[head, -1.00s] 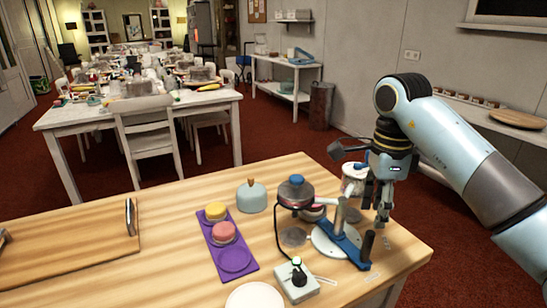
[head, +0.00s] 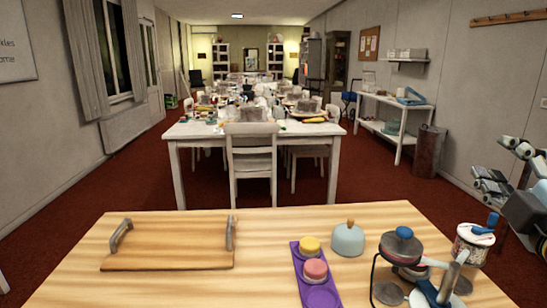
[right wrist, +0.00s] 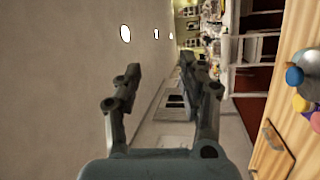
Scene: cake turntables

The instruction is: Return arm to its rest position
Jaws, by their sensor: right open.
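My right gripper (head: 484,186) is at the right edge of the head view, above and to the right of the wooden table (head: 190,285). Its dark fingers are spread with nothing between them, and most of the arm is out of frame. In the right wrist view the gripper (right wrist: 160,72) shows two parted fingers with only room and wall behind them. My left gripper is not in view.
On the table are a tray with handles (head: 165,257), a purple holder (head: 322,295) with yellow and pink items, a blue-grey dome (head: 347,240), a stand apparatus (head: 402,245) and a white tub (head: 472,243). A white table (head: 187,135) stands beyond.

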